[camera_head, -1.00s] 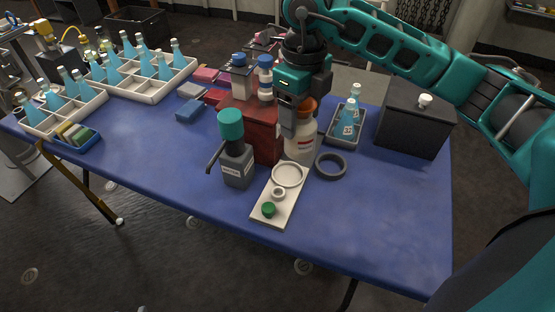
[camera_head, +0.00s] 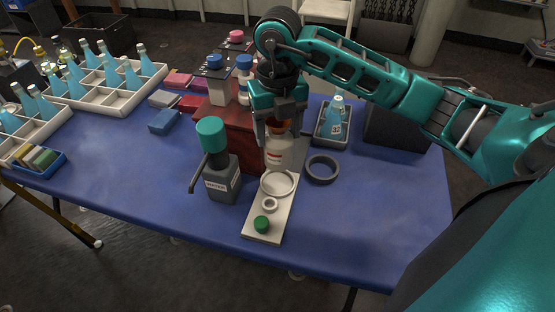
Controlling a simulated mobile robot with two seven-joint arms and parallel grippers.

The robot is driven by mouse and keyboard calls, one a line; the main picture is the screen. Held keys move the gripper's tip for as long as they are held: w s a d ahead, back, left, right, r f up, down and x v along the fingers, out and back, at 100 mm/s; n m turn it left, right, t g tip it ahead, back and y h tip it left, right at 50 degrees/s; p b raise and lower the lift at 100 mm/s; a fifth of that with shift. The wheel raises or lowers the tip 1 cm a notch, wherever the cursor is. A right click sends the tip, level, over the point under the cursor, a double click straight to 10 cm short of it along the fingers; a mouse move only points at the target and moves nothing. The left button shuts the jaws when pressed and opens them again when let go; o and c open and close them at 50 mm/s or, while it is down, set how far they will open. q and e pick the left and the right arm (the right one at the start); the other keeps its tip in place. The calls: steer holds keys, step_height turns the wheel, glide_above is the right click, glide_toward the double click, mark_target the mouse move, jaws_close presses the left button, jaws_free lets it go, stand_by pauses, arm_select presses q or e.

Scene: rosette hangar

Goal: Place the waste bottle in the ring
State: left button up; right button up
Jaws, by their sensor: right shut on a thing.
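The waste bottle (camera_head: 281,153) is white with an orange cap and a red-marked label. My right gripper (camera_head: 279,130) is shut on it at the cap and neck from above. The bottle looks upright, just behind the white ring (camera_head: 264,190) of a pale board. I cannot tell whether its base is raised or touches anything. A loose dark ring (camera_head: 322,170) lies flat on the blue table, to the right of the board and apart from the bottle. The pale board (camera_head: 256,236) also bears a small white ring and a green cap (camera_head: 262,224). My left gripper is out of view.
A grey bottle with a teal top (camera_head: 222,182) stands close left of the board. A red box (camera_head: 243,130) is behind it. The table's right front is clear.

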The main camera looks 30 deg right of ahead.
mark_target(278, 142)
step_height(278, 142, down, 4)
steer(key=shift+r, duration=0.15)
arm_select(q)
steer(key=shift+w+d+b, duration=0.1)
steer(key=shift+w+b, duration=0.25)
steer(key=shift+b, duration=0.05)
arm_select(e)
steer(key=shift+f, duration=2.15)
steer(key=shift+f, duration=0.25)
steer(key=o, duration=1.1)
steer(key=shift+r, duration=0.1)
